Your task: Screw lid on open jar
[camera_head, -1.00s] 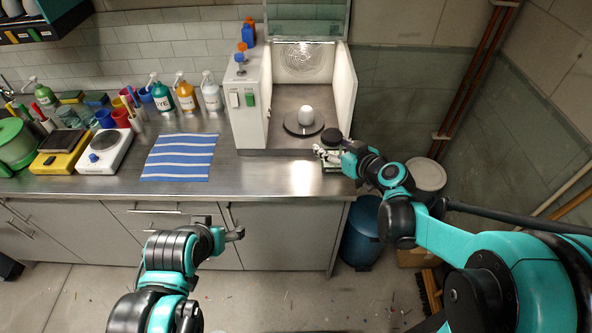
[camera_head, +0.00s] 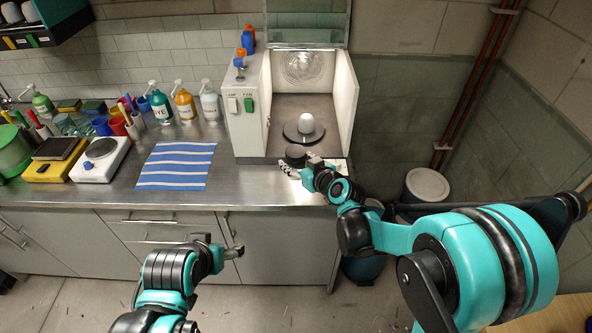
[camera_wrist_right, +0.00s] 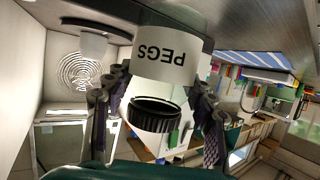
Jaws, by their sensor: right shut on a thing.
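My right gripper (camera_head: 288,169) is at the front of the bench, below the chamber. In the right wrist view its fingers (camera_wrist_right: 160,85) lie on both sides of a jar with a white PEGS label (camera_wrist_right: 165,62), shut on it at label height; this view is upside down. A black ribbed lid (camera_wrist_right: 157,118) is over the jar's top end; I cannot tell whether it is seated. The lid also shows from above in the head view (camera_head: 295,152), where the jar is mostly hidden. My left gripper (camera_head: 234,250) is in front of the cabinets, away from the jar; its opening is unclear.
The open chamber (camera_head: 240,118) holds a white dome (camera_head: 306,124) on a dark disc, right behind the jar. A striped blue cloth (camera_head: 177,166) lies to the left. Bare bench lies between cloth and jar.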

